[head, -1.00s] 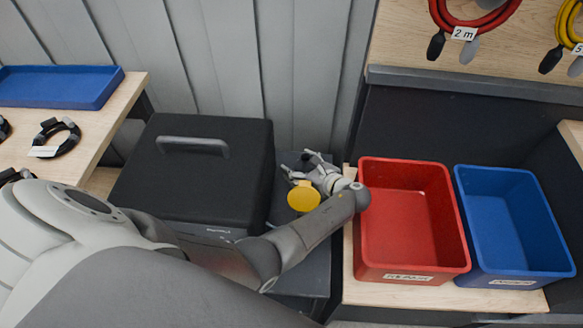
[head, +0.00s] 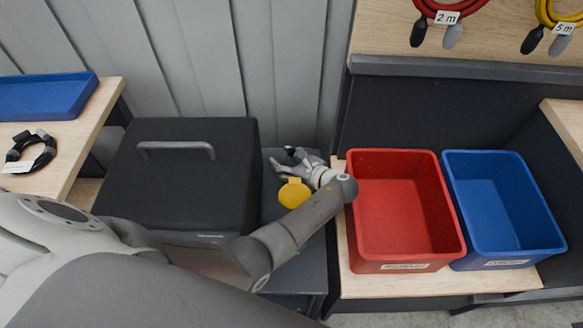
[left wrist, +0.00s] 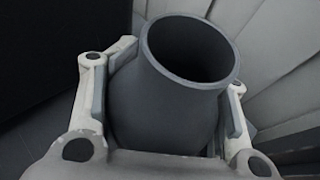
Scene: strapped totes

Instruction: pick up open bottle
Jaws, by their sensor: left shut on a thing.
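The open bottle (left wrist: 165,105) is dark grey with a wide round mouth and no cap on it. In the left wrist view it stands between the two fingers of my left gripper (left wrist: 168,95), which are shut on its sides. In the head view my left gripper (head: 283,160) is over the dark surface between the black case and the red bin. I cannot make out the bottle there. A yellow round piece (head: 294,193) shows just below the gripper; I cannot tell what it belongs to. My right gripper is not in view.
A black case (head: 185,185) with a handle stands left of the gripper. A red bin (head: 405,210) and a blue bin (head: 503,205) stand to the right. A grey panelled wall (head: 220,60) is behind. A blue tray (head: 45,95) lies on the left table.

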